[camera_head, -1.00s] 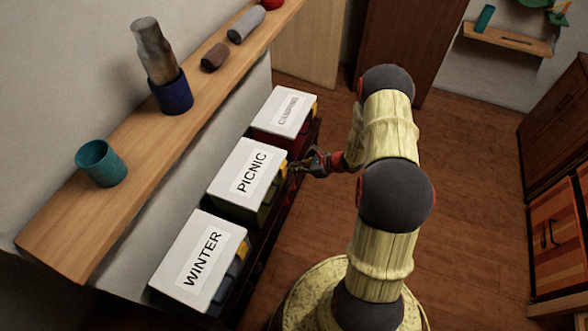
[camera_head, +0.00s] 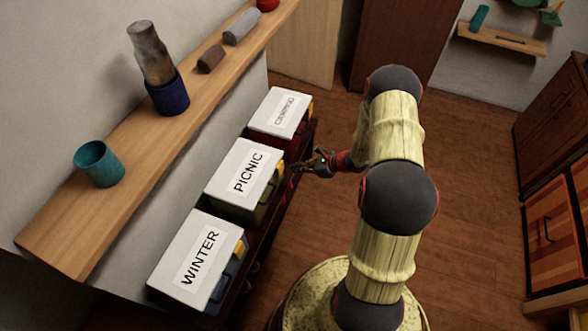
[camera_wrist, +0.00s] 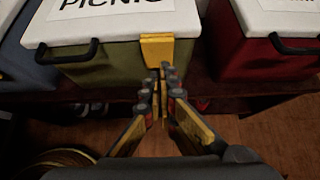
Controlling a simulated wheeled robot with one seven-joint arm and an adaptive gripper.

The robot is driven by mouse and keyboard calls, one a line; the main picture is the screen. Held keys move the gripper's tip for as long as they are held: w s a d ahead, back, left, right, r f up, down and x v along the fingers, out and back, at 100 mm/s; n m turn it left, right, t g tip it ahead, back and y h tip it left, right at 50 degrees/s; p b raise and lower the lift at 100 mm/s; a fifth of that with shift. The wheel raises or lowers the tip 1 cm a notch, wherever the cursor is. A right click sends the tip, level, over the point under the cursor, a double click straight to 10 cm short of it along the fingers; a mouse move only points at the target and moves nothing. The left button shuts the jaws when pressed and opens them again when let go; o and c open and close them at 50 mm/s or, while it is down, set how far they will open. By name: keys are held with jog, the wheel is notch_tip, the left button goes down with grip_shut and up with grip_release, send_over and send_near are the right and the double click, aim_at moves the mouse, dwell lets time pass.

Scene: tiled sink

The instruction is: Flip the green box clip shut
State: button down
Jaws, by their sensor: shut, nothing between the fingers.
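The green box (camera_head: 243,181) with a white lid marked PICNIC stands between two other boxes on a low shelf. It also fills the upper middle of the wrist view (camera_wrist: 107,62). Whether the tips touch the clip I cannot tell. In the head view my gripper (camera_head: 298,166) is to the right of the green box, a small gap away.
A blue box marked WINTER (camera_head: 199,262) and a red box (camera_head: 281,113) stand on either side on the same dark shelf. A wooden wall shelf above holds a teal cup (camera_head: 99,164) and a blue pot (camera_head: 168,95). The wood floor to the right is open.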

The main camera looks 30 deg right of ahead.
jog(key=p+v, duration=0.3)
jog(key=v, duration=0.7)
jog(key=shift+r, duration=0.45)
jog(key=shift+w, duration=0.1)
